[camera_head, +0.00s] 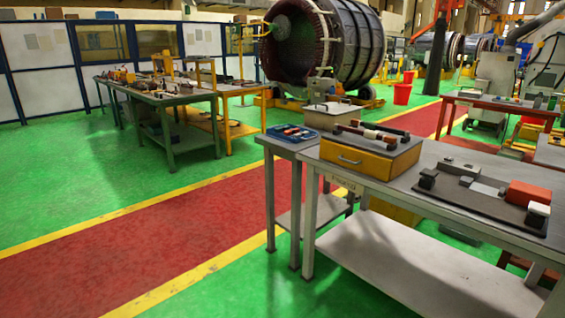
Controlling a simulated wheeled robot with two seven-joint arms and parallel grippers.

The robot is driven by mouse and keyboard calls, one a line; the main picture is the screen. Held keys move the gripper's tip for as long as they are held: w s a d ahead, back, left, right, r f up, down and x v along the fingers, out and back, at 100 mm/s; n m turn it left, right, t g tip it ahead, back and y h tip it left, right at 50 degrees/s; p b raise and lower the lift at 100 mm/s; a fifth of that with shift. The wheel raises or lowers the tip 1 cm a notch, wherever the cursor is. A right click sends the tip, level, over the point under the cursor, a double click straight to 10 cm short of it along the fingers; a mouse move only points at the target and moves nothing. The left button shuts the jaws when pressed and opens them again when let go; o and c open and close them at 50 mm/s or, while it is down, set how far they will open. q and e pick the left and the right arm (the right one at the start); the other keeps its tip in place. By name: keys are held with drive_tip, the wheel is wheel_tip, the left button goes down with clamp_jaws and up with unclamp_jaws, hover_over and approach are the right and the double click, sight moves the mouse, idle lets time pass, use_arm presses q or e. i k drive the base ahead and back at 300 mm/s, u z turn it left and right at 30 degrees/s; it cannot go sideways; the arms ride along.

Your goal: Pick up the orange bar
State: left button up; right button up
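An orange-red block (528,194) lies on the dark mat (470,206) at the right of the grey workbench, beside a white piece. A narrow bar with dark, white and red-brown parts (373,132) lies on top of the yellow-orange box (360,161), on the left part of the same bench. I cannot tell for certain which of these is the orange bar. Neither of my grippers shows in the head view.
The grey workbench (420,190) has a lower shelf (420,262). A smaller table (278,146) with a blue tray (292,132) adjoins it. A green table (165,99) stands farther back left. Open green and red floor (150,240) lies to the left.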

sight(291, 132)
drive_tip(key=u, duration=0.8)
drive_tip(key=i, duration=3.4)
drive_tip(key=z, duration=1.15)
